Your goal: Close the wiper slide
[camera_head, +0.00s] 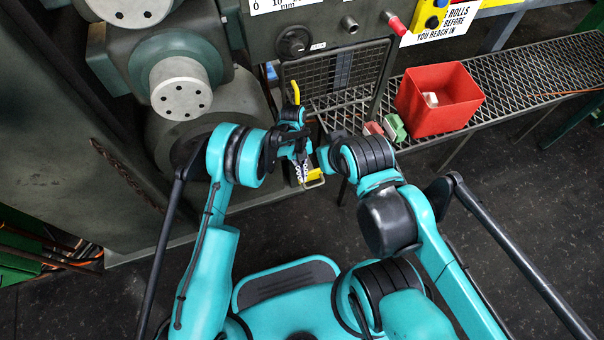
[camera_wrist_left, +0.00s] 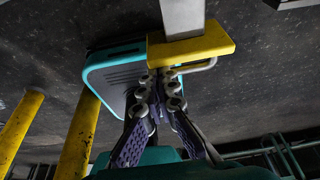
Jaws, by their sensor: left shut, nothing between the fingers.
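The wiper slide appears to be the grey bar (camera_wrist_left: 183,17) with a yellow block (camera_wrist_left: 190,50) on its end and a thin pale handle (camera_wrist_left: 203,66) in the left wrist view. The yellow block (camera_head: 314,174) also shows in the head view, small and partly covered, beside my left gripper (camera_head: 303,181). My left gripper (camera_wrist_left: 160,76) is shut and empty, its fingertips close to the yellow block's near edge beside the handle. I cannot tell if they touch it. My right arm reaches in from the right, but its gripper fingers are hidden.
The grey-green machine with large rolls (camera_head: 213,112) fills the left. A red bin (camera_head: 437,99) stands on the metal grate walkway (camera_head: 510,82) at the right. Small red and green-white items (camera_head: 395,128) lie beside it. Yellow posts (camera_wrist_left: 78,140) show in the left wrist view. Dark floor is open at the lower right.

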